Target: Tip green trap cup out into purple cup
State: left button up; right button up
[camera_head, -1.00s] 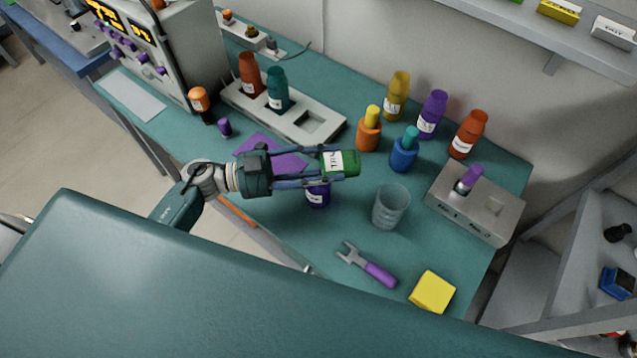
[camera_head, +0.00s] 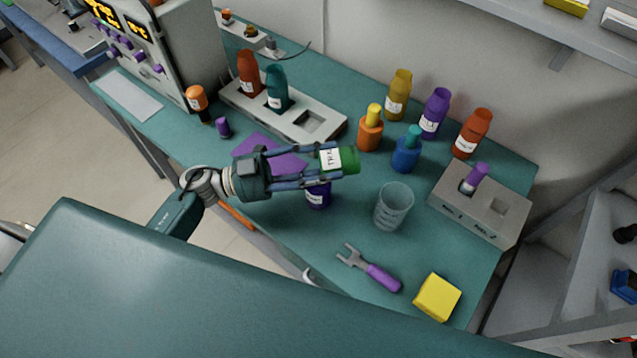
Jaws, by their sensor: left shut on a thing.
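My left gripper (camera_head: 336,163) is shut on the green trap cup (camera_head: 349,159), its fingers on either side of it. The green cup is a small green container with a white label facing the camera, held in the air and tilted over. I cannot see inside it. The purple cup (camera_head: 318,196), dark purple with a white label, stands on the bench just below the gripper. The fingers and the green cup hide its upper part and opening. My right gripper is not in view.
A clear beaker (camera_head: 393,208) stands close to the right. A purple-handled fork-like tool (camera_head: 378,275) and a yellow block (camera_head: 437,297) lie at the front. Orange (camera_head: 369,131) and blue (camera_head: 406,154) bottles stand behind. A grey holder (camera_head: 468,223) is at the right, a white rack (camera_head: 285,121) behind.

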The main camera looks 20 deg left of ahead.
pick_arm(q)
jog(key=shift+a+r+t+h+b, duration=0.2)
jog(key=shift+r+h+b, duration=0.2)
jog(key=shift+b, duration=0.35)
jog(key=shift+a+r+t+h+b, duration=0.1)
jog(key=shift+r+t+h+b, duration=0.1)
jog(key=shift+r+h+b, duration=0.35)
jog(key=shift+s+f+b, duration=0.1)
jog(key=shift+f+b, duration=0.15)
jog(key=shift+b, duration=0.3)
jog(key=shift+a+t+h+b, duration=0.15)
jog(key=shift+t+h+b, duration=0.3)
jog(key=shift+b, duration=0.8)
jog(key=shift+s, duration=0.1)
jog(key=shift+r+h+b, duration=0.3)
jog(key=shift+r, duration=0.05)
jog(key=shift+s+a+r+t+h+b, duration=0.15)
jog(key=shift+r+h+b, duration=0.15)
jog(key=shift+r, duration=0.3)
jog(key=shift+w+a+r+t+h+b, duration=0.1)
jog(key=shift+r+h+b, duration=0.15)
jog(key=shift+r, duration=0.3)
jog(key=shift+t+h, duration=0.4)
jog(key=shift+h, duration=0.55)
jog(key=shift+s+a+r, duration=0.1)
jog(key=shift+a+r, duration=0.05)
jog(key=shift+r, duration=2.05)
